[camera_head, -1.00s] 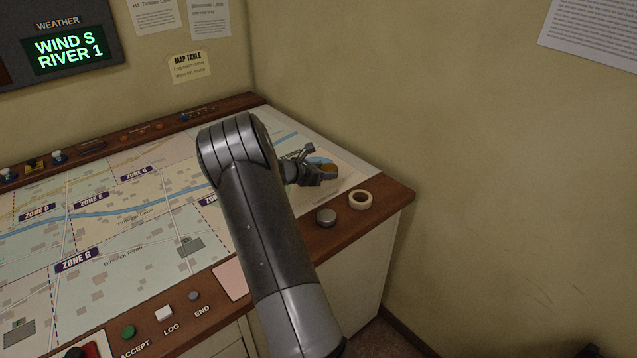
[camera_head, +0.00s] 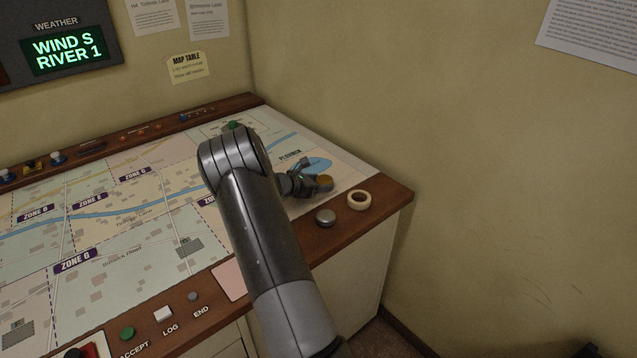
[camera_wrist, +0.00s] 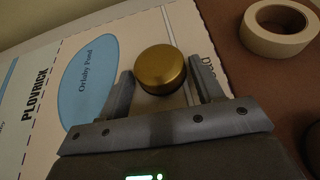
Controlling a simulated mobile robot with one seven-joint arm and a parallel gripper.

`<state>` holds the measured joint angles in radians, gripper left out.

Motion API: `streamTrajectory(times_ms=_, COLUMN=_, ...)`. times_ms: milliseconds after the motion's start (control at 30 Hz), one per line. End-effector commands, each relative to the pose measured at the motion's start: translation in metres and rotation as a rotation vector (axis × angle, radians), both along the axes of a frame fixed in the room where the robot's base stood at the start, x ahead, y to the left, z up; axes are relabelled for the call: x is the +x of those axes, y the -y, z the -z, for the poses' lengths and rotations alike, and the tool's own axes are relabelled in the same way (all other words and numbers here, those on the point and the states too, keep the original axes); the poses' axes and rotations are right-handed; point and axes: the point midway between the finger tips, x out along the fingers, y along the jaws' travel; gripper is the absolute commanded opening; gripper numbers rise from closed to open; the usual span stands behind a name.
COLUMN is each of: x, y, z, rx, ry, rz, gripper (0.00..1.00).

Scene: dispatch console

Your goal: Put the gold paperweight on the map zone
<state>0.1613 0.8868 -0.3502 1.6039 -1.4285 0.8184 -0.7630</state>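The gold paperweight (camera_head: 325,182) sits at the right end of the map, below the blue pond patch. In the wrist view the round gold paperweight (camera_wrist: 160,68) lies between the tips of my gripper (camera_wrist: 162,68). The fingers are spread, one on each side, with a narrow gap visible on the right; contact on the left is unclear. In the head view my gripper (camera_head: 312,184) is low at the paperweight, partly hidden by my arm.
A pink card (camera_head: 230,281) and buttons line the front rim. A green object (camera_head: 233,125) is at the back. The map's left and middle are mostly clear.

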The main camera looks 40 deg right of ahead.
Motion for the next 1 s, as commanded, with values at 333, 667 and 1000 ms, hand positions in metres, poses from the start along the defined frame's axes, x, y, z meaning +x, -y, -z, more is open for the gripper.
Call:
streamTrajectory(times_ms=333, x=0.000, y=0.000, z=0.000, rx=0.000, ry=0.000, rz=0.000, gripper=0.76)
streamTrajectory(times_ms=667, x=0.001, y=-0.026, z=-0.014, rx=0.000, ry=0.002, rz=-0.004, gripper=0.76)
streamTrajectory(times_ms=1000, x=0.000, y=-0.091, z=-0.041, rx=0.000, ry=0.000, rz=-0.002, gripper=0.76)
